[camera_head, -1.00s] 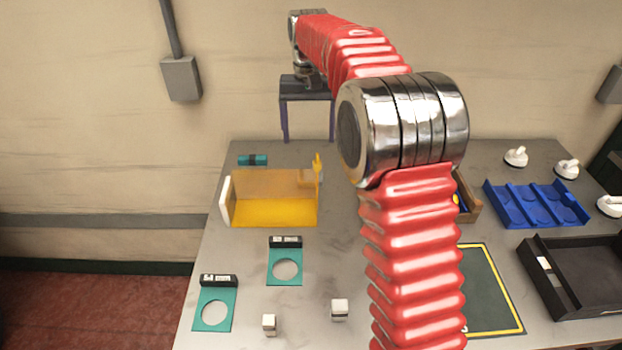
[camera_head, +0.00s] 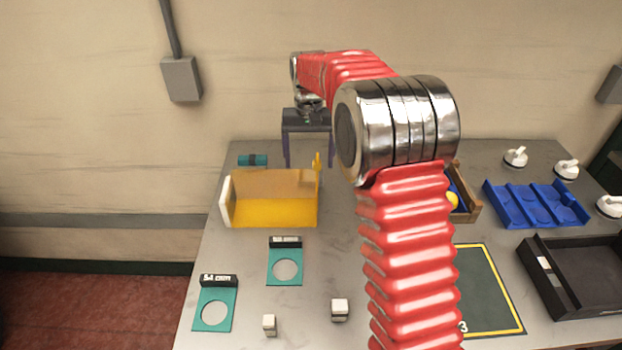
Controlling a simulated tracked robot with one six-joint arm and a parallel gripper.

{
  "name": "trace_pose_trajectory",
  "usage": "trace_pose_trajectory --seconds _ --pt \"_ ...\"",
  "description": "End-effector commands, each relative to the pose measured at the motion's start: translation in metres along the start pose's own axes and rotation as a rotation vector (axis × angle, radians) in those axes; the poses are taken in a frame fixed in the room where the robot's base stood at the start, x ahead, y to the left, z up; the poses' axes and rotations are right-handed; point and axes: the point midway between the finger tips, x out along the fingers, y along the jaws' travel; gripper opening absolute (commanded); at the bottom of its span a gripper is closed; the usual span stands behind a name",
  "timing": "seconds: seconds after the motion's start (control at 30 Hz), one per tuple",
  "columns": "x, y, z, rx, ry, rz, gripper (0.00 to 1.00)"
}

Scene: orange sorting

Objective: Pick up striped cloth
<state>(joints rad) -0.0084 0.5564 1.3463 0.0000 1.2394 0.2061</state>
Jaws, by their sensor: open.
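A small teal roll with a dark band (camera_head: 252,160) lies at the back left of the table; it may be the striped cloth, but it is too small to be sure. No other striped cloth shows, and my arm hides part of the table. My gripper (camera_head: 308,160) is open, with its two purple fingers pointing down and apart. It shows to the right of the teal roll, behind the yellow bin, and nothing is seen between the fingers.
The yellow bin (camera_head: 272,211) stands in front of the roll. Two teal plates with round holes (camera_head: 271,271) and small white blocks (camera_head: 340,303) lie nearer. At right are a wooden box (camera_head: 474,206), a blue tray (camera_head: 540,212), a black tray (camera_head: 539,276) and white knobs (camera_head: 516,157).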

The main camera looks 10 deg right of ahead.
Motion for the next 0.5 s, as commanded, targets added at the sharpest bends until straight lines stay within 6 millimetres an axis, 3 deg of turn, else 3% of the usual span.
trace_pose_trajectory --seconds 0.3,0.5 --pt "0.002 0.000 0.000 0.000 0.000 0.000 0.81" --pt "0.021 0.001 -0.003 0.000 -0.002 0.000 0.81"
